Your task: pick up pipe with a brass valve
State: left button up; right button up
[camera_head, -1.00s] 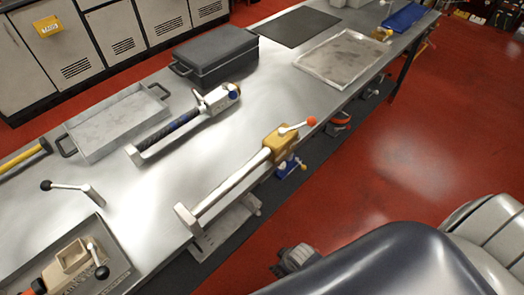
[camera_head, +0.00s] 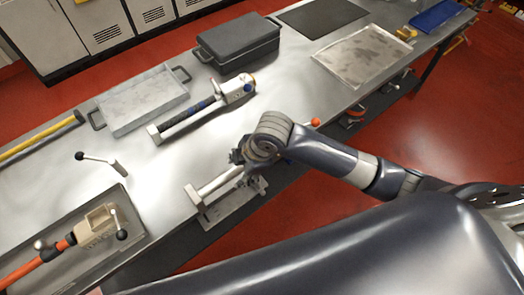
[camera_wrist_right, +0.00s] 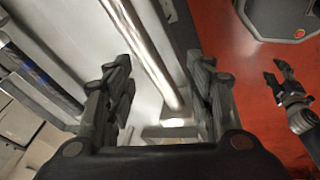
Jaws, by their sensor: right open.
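The pipe with a brass valve lies along the table's front edge. In the head view its pale lower end (camera_head: 205,190) shows. My right arm hides the brass valve body; only the orange lever tip (camera_head: 315,122) shows beyond it. My right gripper (camera_head: 243,158) is over the pipe's middle. In the right wrist view the pale pipe (camera_wrist_right: 143,45) runs lengthwise between the two spread fingers of my right gripper (camera_wrist_right: 158,95), which is open; contact cannot be told. A dark gripper, seemingly my left one (camera_wrist_right: 285,88), shows at the right over the red floor.
A similar pipe with a dark grip (camera_head: 190,115) lies behind. A grey tray (camera_head: 145,102), a black case (camera_head: 238,42) and a shallow metal tray (camera_head: 362,58) stand farther back. A lever with a black knob (camera_head: 100,158) and a tray with a beige-valved pipe (camera_head: 97,225) are at left.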

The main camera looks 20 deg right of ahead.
jog(key=w+d+r+n+h, duration=0.2)
jog(key=w+d+r+n, duration=0.15)
jog(key=w+d, duration=0.4)
jog(key=shift+n+g, duration=0.35)
jog(key=shift+g, duration=0.05)
jog(key=f, duration=0.2)
jog(key=f+p, duration=0.1)
jog(key=f, duration=0.3)
jog(key=shift+s+d+f, duration=0.15)
jog(key=shift+s+d, duration=0.15)
jog(key=shift+f+p, duration=0.5)
jog(key=shift+p, duration=0.05)
jog(key=p+x, duration=0.1)
jog(key=x, duration=0.2)
jog(key=shift+w+d, duration=0.1)
jog(key=shift+d, duration=0.05)
jog(key=shift+w+f, duration=0.15)
jog(key=shift+f, duration=0.5)
grip_shut()
jog(key=shift+w+r, duration=0.1)
jog(key=shift+r, duration=0.05)
